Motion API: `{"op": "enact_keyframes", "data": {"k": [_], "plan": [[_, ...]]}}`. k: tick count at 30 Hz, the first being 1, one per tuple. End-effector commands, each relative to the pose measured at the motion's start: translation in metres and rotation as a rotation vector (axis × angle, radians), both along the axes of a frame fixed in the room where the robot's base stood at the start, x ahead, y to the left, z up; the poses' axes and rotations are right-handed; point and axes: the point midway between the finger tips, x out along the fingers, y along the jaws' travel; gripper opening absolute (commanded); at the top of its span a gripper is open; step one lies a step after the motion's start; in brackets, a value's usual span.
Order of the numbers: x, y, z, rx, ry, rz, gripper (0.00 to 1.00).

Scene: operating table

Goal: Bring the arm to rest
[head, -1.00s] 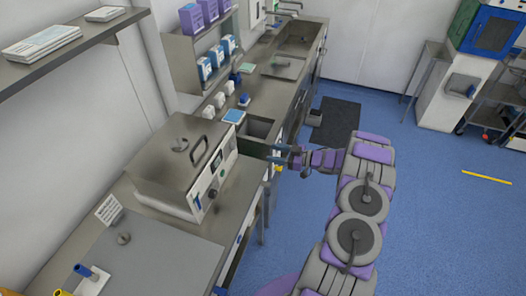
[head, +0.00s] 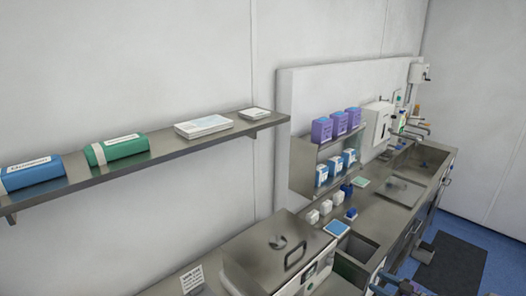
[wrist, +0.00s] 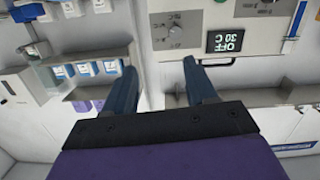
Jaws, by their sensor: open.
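My gripper (wrist: 160,72) shows in the wrist view with its two dark blue fingers spread apart. Nothing is between the fingers. In the head view only a small part of my gripper (head: 388,278) shows at the bottom edge, beside the front of the steel counter. The rest of my arm is out of the head view.
A lidded steel unit (head: 280,252) stands on the counter; the wrist view shows a control panel reading OFF 30 C (wrist: 229,41), upside down. A wall shelf (head: 160,152) holds boxes. A sink (head: 421,156) is at the far end. A dark mat (head: 452,264) lies on the floor.

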Motion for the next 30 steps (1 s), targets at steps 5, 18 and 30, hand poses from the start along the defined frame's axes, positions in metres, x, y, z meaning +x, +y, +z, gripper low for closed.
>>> {"op": "enact_keyframes", "data": {"k": [5, 18, 30], "plan": [[0.051, -0.015, 0.030, -0.172, 0.047, -0.152, 0.56], [0.097, -0.031, 0.121, -0.471, 0.238, -0.586, 0.56], [0.024, 0.019, 0.175, -0.546, 0.531, -0.880, 0.56]]}}
